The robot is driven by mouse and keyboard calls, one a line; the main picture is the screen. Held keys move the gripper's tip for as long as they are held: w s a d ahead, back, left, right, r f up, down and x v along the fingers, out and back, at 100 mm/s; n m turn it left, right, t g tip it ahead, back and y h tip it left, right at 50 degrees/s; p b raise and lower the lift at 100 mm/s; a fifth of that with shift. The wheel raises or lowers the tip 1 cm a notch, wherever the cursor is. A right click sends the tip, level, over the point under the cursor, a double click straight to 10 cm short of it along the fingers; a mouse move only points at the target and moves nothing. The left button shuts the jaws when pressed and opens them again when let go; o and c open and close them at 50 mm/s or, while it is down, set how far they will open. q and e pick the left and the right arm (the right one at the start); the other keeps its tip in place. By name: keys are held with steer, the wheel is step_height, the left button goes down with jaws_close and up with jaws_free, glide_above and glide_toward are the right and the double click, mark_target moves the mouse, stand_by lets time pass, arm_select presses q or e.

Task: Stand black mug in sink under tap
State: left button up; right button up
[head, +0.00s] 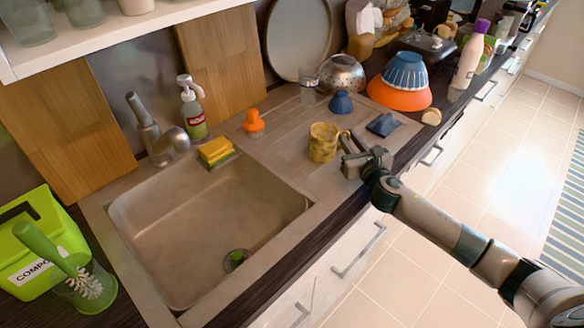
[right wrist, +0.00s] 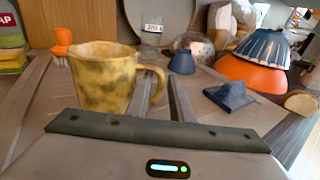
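No black mug shows. A mottled yellow-brown mug (head: 322,143) stands upright on the drainboard right of the sink, and it fills the left middle of the right wrist view (right wrist: 102,78), handle toward the right. My right gripper (head: 347,151) is beside the mug on its handle side. Its fingers look apart, near the handle; contact is unclear. The empty steel sink basin (head: 205,225) has a drain at its front right. The tap (head: 160,140) stands behind the basin at its back left. My left gripper is not in view.
A yellow sponge (head: 215,152), soap bottle (head: 192,110) and orange stopper-like object (head: 253,121) line the sink's back. A green compost bin (head: 38,245) stands at left.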

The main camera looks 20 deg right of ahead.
steer(key=shift+s, duration=0.15)
steer(key=shift+s+r+p, duration=0.15)
steer(key=shift+s+p, duration=0.5)
steer(key=shift+s, duration=0.8)
steer(key=shift+s+r+p, duration=0.1)
steer(key=shift+s+p, duration=0.5)
steer(key=shift+s, duration=0.8)
steer(key=o, duration=0.6)
steer(key=shift+c, duration=0.2)
steer(key=shift+s+r+p, duration=0.9)
steer(key=shift+p, duration=0.2)
steer(key=shift+s+r+p, duration=1.35)
steer(key=shift+s+p, duration=0.2)
steer(key=shift+s, duration=0.05)
